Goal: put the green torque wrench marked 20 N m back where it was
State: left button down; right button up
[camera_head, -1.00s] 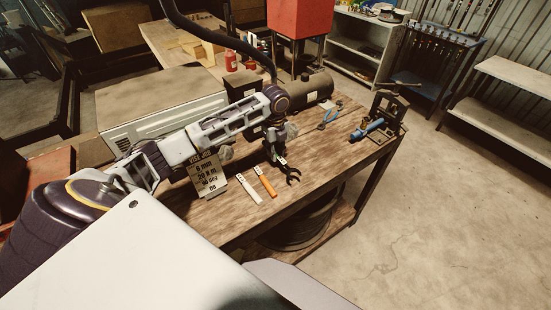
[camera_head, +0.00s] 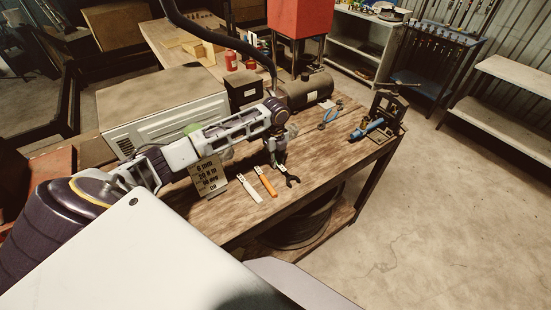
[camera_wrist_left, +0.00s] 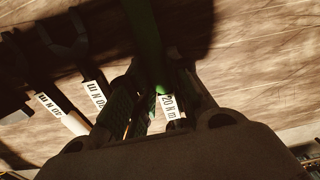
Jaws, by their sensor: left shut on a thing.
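My left gripper (camera_head: 279,161) is over the wooden table and shut on the green torque wrench. In the left wrist view the wrench's green bar (camera_wrist_left: 147,38) runs up from between the fingers, and its white label reads 20 N m (camera_wrist_left: 171,106). In the head view, a dark open-ended jaw (camera_head: 292,181) shows just below the fingers. A wrench with an orange handle (camera_head: 266,183) and one with a white handle (camera_head: 251,191) lie to its left. Whether the held wrench touches the table cannot be told. My right gripper is out of view.
A lettered card (camera_head: 208,178) stands left of the wrenches. A grey cabinet-like box (camera_head: 160,105) and a dark cylinder (camera_head: 312,88) are behind. A blue-handled tool (camera_head: 329,116) and a crimper with blue part (camera_head: 372,128) are to the right. Bare tabletop (camera_head: 330,152) lies between.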

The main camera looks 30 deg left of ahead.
pick_arm(q)
jog(key=shift+f, duration=0.15)
jog(key=c, duration=1.3)
grip_release()
notch_tip(320, 180, up, 12)
jog(key=shift+r+b, duration=0.15)
jog(key=shift+b, duration=1)
